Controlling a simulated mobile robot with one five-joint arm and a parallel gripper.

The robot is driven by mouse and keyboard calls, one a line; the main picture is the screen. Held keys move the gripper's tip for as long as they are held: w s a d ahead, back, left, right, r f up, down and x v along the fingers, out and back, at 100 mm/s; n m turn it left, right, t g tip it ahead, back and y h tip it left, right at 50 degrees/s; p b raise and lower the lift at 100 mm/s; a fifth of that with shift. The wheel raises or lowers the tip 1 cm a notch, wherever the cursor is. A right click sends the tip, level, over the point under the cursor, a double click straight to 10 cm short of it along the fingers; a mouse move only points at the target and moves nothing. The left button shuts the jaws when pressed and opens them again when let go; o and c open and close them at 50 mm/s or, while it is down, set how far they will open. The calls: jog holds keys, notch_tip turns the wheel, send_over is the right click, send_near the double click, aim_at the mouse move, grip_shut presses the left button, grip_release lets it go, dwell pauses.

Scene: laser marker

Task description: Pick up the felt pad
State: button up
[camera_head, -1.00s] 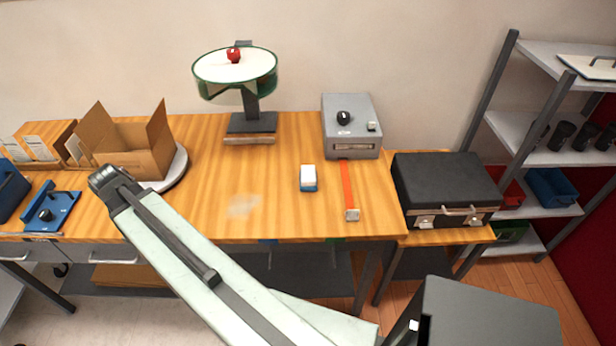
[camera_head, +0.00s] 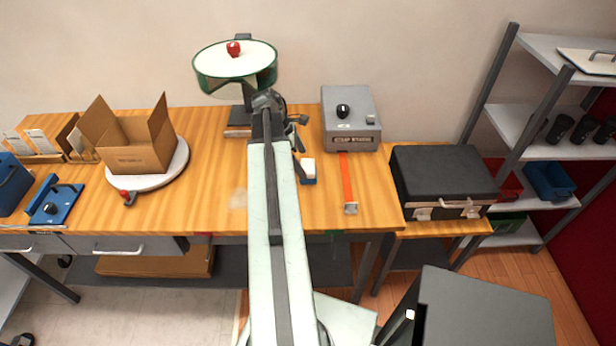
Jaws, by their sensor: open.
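A small block (camera_head: 309,169), white on top and blue below, lies on the wooden bench right of the middle; it looks like the felt pad. My arm reaches forward over the bench, and my gripper (camera_head: 300,148) is at its far end, just left of the block. The gripper is open, with its dark parts overlapping the block's left edge in the picture. I cannot tell whether they touch it. The arm hides part of the bench to the left of the block.
A red strip (camera_head: 347,180) and a grey box (camera_head: 350,120) are to the right. A green-rimmed round stand (camera_head: 235,78) rises behind my arm. An open carton (camera_head: 140,155) sits on a white turntable (camera_head: 178,165) at left. A black case (camera_head: 445,175) is at far right.

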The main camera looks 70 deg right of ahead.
aim_at(307, 166)
jog(key=b+x, duration=0.4)
jog(key=x, duration=0.1)
jog(key=shift+s, duration=0.4)
jog(key=shift+r, duration=0.1)
jog(key=c, duration=1.3)
notch_tip(307, 166, up, 10)
jog(key=p, duration=1)
jog(key=shift+r, duration=0.15)
